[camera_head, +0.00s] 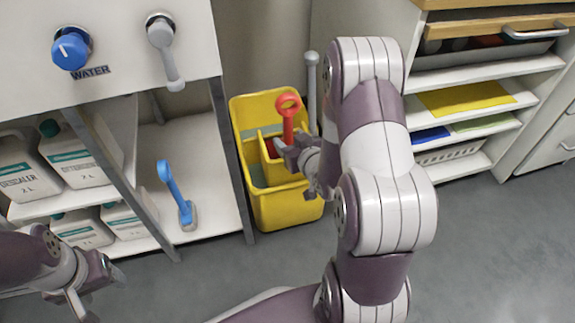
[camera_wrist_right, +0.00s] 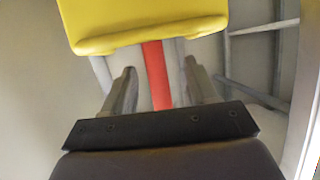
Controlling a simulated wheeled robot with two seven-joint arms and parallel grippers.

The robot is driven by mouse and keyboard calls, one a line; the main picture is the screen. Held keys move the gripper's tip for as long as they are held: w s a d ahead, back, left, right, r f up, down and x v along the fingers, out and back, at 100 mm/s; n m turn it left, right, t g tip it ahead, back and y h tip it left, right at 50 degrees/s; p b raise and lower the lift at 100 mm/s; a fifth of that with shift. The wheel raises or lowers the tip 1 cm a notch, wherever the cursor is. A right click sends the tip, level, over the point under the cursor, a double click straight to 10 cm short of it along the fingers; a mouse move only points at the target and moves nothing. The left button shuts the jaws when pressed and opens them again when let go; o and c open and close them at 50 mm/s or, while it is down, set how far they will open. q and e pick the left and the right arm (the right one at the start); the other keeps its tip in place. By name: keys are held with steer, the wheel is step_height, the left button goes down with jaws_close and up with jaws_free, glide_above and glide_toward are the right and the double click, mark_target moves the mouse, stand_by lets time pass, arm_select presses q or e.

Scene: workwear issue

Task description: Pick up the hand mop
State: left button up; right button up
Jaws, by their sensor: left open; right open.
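A red handle with a ring at its top (camera_head: 288,115), which I take for the hand mop, stands upright in the yellow bucket (camera_head: 285,208). Its lower end is hidden inside the bucket. My right gripper (camera_head: 288,150) is open at the handle, over the bucket. In the right wrist view the red handle (camera_wrist_right: 157,75) runs between the two open fingers of my right gripper (camera_wrist_right: 158,85), with a gap on each side. Whether a finger touches it I cannot tell. My left gripper (camera_head: 98,285) is open and empty at the lower left.
A blue-handled tool with a grey head (camera_head: 175,195) leans on the lower shelf left of the bucket. White bottles (camera_head: 65,165) stand on the left shelves. A grey pole (camera_head: 312,90) rises behind the bucket. A shelf unit (camera_head: 480,75) stands right; the floor before it is clear.

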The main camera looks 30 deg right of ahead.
mark_target(290, 139)
steer(key=b+x, duration=0.3)
steer(key=x, duration=0.1)
steer(key=shift+w+d+f, duration=0.2)
steer(key=shift+w+f, duration=0.05)
steer(key=shift+w+r, duration=0.1)
steer(key=shift+w, duration=0.1)
steer(key=shift+r, duration=0.1)
jaws_close()
